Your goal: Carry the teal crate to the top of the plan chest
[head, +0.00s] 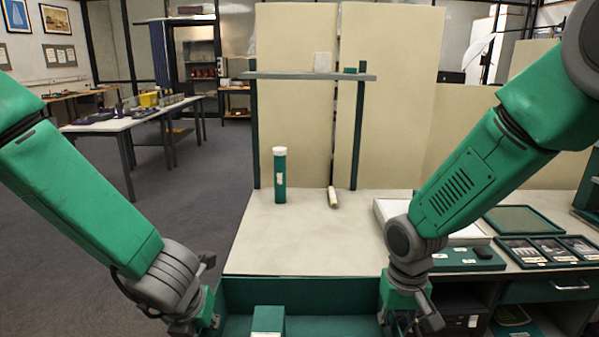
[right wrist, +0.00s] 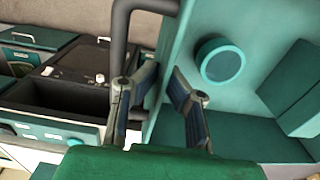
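The teal crate (head: 315,292) is at the bottom of the head view, cut off by the frame, at the near edge of a pale worktop (head: 295,240). It holds a teal box with a pale top (head: 268,320); a round teal item (right wrist: 222,62) shows inside it in the right wrist view. My right gripper (right wrist: 163,75) is at the crate's right wall, with its fingers apart and a dark bar close beside them. My left gripper (head: 205,318) is at the crate's left end; its fingers are not clear. I cannot tell for sure which surface is the plan chest.
A teal tube with a white cap (head: 280,175) stands on the worktop, and a pale roll (head: 333,198) lies near a raised shelf (head: 310,76). Trays (head: 545,250) and a white flat box (head: 455,232) crowd the right. The worktop's front middle is clear.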

